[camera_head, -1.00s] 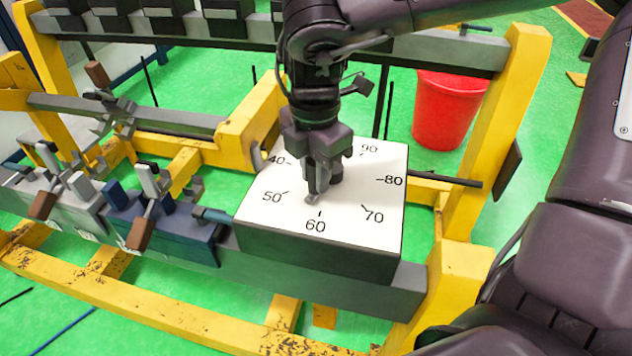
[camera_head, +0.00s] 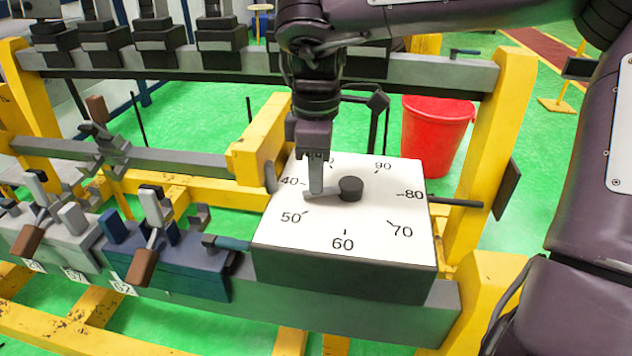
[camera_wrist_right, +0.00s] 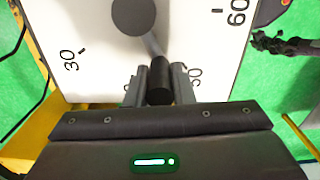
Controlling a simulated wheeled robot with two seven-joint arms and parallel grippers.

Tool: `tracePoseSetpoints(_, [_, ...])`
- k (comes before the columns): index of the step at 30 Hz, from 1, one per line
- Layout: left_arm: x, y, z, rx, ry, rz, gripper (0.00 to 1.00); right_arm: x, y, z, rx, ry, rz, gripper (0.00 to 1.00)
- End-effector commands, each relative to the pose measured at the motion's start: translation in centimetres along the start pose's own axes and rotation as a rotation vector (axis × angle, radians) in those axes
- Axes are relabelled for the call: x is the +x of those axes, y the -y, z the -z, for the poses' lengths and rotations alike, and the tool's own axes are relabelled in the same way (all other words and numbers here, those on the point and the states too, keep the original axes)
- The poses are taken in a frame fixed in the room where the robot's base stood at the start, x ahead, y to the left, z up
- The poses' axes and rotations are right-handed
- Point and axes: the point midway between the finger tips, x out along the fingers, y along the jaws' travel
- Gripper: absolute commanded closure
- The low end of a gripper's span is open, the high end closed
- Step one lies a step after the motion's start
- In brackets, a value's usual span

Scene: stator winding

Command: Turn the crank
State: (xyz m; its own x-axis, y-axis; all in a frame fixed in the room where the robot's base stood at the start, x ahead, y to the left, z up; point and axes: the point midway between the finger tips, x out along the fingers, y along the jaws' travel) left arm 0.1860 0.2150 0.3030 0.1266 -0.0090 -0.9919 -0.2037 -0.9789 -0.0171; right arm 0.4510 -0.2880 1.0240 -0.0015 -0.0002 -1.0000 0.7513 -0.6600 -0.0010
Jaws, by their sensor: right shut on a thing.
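The crank has a dark round hub (camera_head: 350,188) at the middle of a white dial plate (camera_head: 330,221) marked with numbers. A short grey arm (camera_head: 333,194) runs left from the hub, towards the gap between 40 and 50. My right gripper (camera_head: 316,184) reaches down from above and is shut on the crank handle at the arm's outer end. In the right wrist view, the black handle (camera_wrist_right: 159,86) sits between the two fingers, and the hub (camera_wrist_right: 133,15) is at the top. My left gripper is not in view.
Blue and grey clamp units (camera_head: 165,257) with brown-tipped levers stand left of the dial box. A dark rod (camera_head: 456,202) sticks out to its right. Yellow frame posts (camera_head: 488,140) surround it. A red bucket (camera_head: 436,136) stands behind on the green floor.

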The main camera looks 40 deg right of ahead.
Motion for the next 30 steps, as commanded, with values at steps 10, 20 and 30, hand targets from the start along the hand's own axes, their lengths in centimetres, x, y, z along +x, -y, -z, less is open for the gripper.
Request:
tracePoseSetpoints(10, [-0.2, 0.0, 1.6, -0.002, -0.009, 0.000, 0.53, -0.3, -0.9, 0.4, 0.128, -0.009, -0.007, 1.00])
tracePoseSetpoints(20, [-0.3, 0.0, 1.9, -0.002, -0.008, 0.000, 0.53, -0.4, -1.1, 0.4, 0.151, -0.010, -0.007, 1.00])
tracePoseSetpoints(30, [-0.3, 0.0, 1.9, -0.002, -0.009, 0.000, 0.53, -0.3, -1.1, 0.3, 0.150, -0.009, -0.006, 0.61])
